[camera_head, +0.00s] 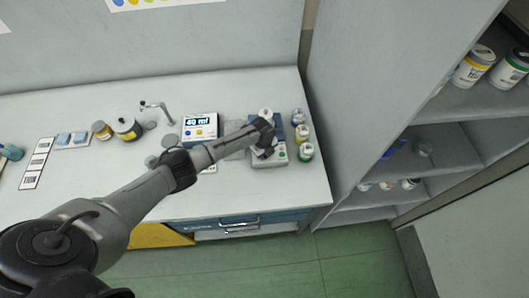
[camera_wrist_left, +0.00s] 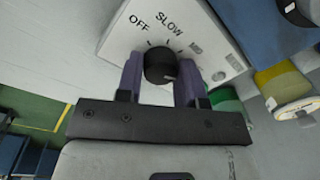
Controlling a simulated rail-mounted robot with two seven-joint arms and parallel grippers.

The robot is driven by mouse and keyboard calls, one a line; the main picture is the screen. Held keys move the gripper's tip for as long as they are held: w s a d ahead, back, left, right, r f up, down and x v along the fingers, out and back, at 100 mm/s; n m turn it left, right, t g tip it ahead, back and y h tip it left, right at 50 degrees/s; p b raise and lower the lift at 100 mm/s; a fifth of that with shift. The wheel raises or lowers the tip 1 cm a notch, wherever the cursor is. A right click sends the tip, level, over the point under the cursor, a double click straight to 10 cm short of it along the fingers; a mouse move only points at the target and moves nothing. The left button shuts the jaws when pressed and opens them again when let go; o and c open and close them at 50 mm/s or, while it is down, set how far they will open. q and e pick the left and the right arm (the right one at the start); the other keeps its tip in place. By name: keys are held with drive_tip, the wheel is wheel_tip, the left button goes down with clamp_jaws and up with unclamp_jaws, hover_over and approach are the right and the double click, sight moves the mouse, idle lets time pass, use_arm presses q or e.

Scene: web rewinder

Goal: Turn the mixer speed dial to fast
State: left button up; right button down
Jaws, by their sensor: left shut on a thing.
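The mixer (camera_head: 281,159) is a pale box near the right end of the bench. In the left wrist view its white front panel (camera_wrist_left: 205,48) carries the words OFF and SLOW beside a black round speed dial (camera_wrist_left: 160,64). My left gripper (camera_head: 266,148) is over the mixer and hides its dial in the head view. In the left wrist view the two purple fingers of my left gripper (camera_wrist_left: 161,76) are shut on the dial, one on each side. I cannot tell clearly which mark the dial points to. My right gripper is not in view.
Bottles with blue, yellow (camera_head: 302,134) and green (camera_head: 306,152) parts stand close to the mixer's right. A dispenser with a "40 ml" display (camera_head: 200,127) stands to its left. A shelf unit (camera_head: 455,140) with jars stands right of the bench. The bench's front left is mostly clear.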

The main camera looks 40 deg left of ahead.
use_arm(q)
drive_tip(key=o, duration=0.9)
drive_tip(key=shift+s+a+r+p, duration=0.15)
drive_tip(key=shift+r+p, duration=0.1)
drive_tip(key=shift+r, duration=2.05)
drive_tip(key=shift+s+d+r+p, duration=0.1)
drive_tip(key=shift+r+p, duration=0.2)
drive_tip(key=shift+r, duration=2)
drive_tip(key=shift+s+a+r+p, duration=0.15)
drive_tip(key=shift+r+p, duration=0.1)
drive_tip(key=shift+r, duration=2.05)
drive_tip(key=shift+d, duration=0.1)
